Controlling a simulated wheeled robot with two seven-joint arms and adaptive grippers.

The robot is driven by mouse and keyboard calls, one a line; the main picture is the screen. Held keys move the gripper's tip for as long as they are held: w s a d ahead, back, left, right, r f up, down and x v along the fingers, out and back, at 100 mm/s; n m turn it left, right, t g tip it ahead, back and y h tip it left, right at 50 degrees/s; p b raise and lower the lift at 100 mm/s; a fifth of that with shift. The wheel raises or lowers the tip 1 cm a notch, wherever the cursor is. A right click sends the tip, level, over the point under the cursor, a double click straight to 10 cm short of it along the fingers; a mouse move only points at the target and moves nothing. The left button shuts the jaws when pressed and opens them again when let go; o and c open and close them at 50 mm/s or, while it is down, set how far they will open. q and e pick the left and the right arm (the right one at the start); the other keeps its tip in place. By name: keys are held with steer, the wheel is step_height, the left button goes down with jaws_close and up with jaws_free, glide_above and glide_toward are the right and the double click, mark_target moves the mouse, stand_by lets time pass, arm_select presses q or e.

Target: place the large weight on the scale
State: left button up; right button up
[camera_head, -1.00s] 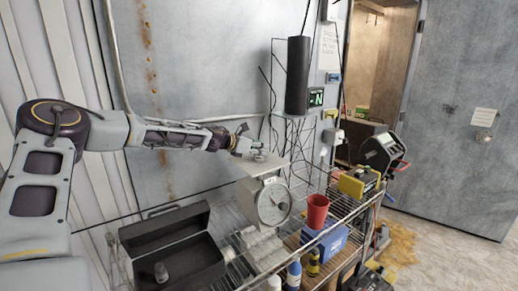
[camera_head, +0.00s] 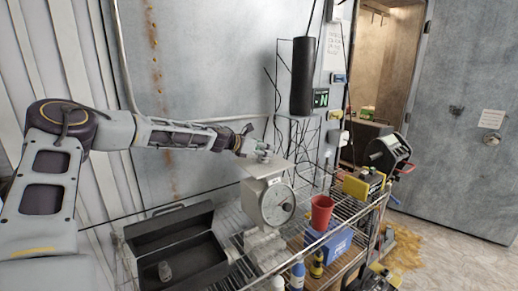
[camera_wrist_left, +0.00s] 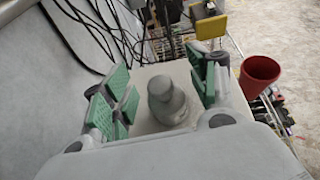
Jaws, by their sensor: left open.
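The scale (camera_head: 272,205) stands on the wire shelf, with a round dial on its front and a flat pale platform on top. The large weight (camera_wrist_left: 168,101), grey with a rounded knob, stands upright on the scale platform (camera_wrist_left: 150,78) in the left wrist view. My left gripper (camera_wrist_left: 160,88) is open around the weight, with its green-padded fingers on either side and a visible gap on each side. In the head view my left gripper (camera_head: 258,150) is just above the platform. A smaller grey weight (camera_head: 164,271) stands in the open dark box. My right gripper is not in view.
The open black box (camera_head: 180,250) sits left of the scale on the wire shelf. A red cup (camera_head: 321,212), a blue bin (camera_head: 332,243) and a yellow device (camera_head: 362,184) are to the right. A black cylinder (camera_head: 302,76) hangs behind. Cables run along the wall.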

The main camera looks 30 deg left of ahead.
arm_select(q)
steer(key=shift+s+r, duration=0.1)
steer(key=shift+r, duration=0.1)
steer(key=shift+s+a+r, duration=0.2)
steer(key=shift+s+r, duration=0.05)
steer(key=shift+s, duration=0.25)
steer(key=v, duration=1)
steer(key=shift+s, duration=0.2)
stand_by(1.0)
